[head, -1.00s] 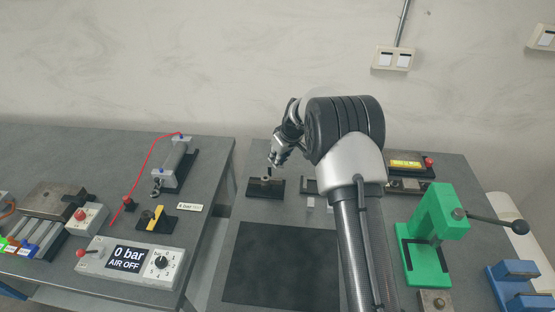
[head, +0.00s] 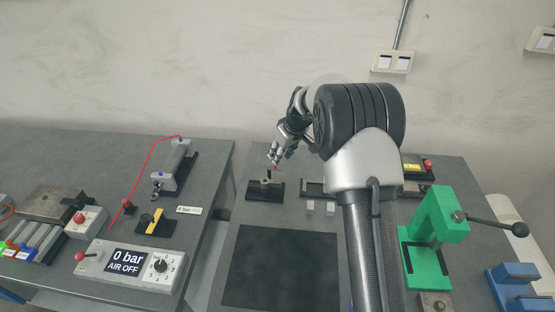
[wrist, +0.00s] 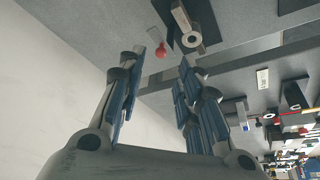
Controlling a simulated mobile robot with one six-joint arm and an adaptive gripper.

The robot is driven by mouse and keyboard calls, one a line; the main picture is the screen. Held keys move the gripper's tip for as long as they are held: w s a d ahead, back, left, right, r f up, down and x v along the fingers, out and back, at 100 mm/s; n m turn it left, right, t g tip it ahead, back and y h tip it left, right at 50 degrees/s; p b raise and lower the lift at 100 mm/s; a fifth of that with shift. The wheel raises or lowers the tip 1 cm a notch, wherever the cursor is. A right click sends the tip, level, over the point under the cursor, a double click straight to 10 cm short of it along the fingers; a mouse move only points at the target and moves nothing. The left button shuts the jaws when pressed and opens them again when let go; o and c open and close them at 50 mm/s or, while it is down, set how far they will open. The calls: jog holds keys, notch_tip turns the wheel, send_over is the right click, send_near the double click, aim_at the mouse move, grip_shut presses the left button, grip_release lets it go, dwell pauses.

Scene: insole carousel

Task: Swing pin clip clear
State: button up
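My gripper (head: 274,160) hangs just above a small black fixture (head: 252,193) with a grey round boss, near the back of the right bench. In the wrist view my gripper (wrist: 162,62) has its two fingers spread apart, with nothing visible held between them. A tiny red spot (head: 275,167) shows by the fingertips in the head view. I cannot clearly make out a pin clip; it may be too small or hidden.
A black mat (head: 280,268) lies in front of the fixture. Two small pale blocks (head: 320,207) and a black frame (head: 313,189) sit to its right. A green press (head: 436,230) stands further right. A gap separates the left bench (head: 60,145), which carries a cylinder (head: 174,165).

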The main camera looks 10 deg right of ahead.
jog(key=v, duration=0.6)
jog(key=shift+r, duration=0.25)
jog(key=shift+s, duration=0.15)
